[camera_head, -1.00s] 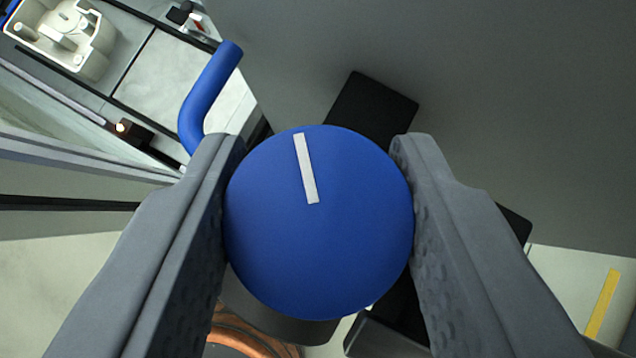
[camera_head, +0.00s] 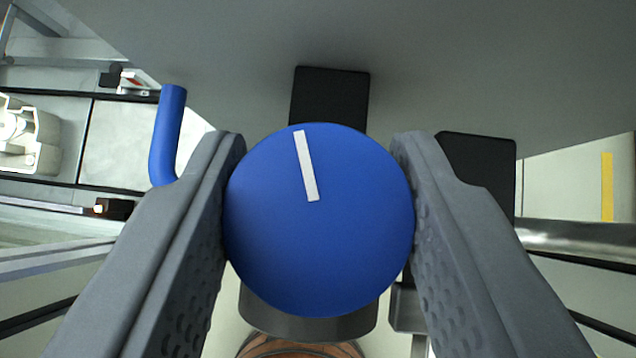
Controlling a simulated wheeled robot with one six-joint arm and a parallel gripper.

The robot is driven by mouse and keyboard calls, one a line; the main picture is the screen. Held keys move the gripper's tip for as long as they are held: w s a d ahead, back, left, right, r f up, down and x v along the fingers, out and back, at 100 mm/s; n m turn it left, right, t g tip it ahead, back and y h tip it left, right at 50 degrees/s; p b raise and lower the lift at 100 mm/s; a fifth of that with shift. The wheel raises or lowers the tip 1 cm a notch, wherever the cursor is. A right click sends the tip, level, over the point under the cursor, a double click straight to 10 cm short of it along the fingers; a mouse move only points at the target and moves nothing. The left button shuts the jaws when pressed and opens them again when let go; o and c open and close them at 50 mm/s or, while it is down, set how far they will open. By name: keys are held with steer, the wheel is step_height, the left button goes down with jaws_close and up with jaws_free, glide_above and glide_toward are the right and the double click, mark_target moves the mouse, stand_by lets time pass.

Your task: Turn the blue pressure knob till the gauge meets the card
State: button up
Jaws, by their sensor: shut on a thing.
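The blue pressure knob (camera_head: 320,240) is a round disc seen face-on in the middle of the view. A white line (camera_head: 306,166) on its face points up and slightly left in the picture. My gripper (camera_head: 319,205) is shut on the knob, one grey finger against its left side and one against its right. A dark grey collar (camera_head: 310,322) shows below the knob. Neither the gauge nor the card is in view.
A blue bent handle or pipe (camera_head: 166,135) stands just beyond the left finger. Black blocks (camera_head: 328,97) (camera_head: 482,170) sit behind the knob against a grey panel (camera_head: 430,60). A white moulded part (camera_head: 25,140) lies far left; a yellow strip (camera_head: 607,187) is far right.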

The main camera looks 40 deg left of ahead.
steer(key=o, duration=0.7)
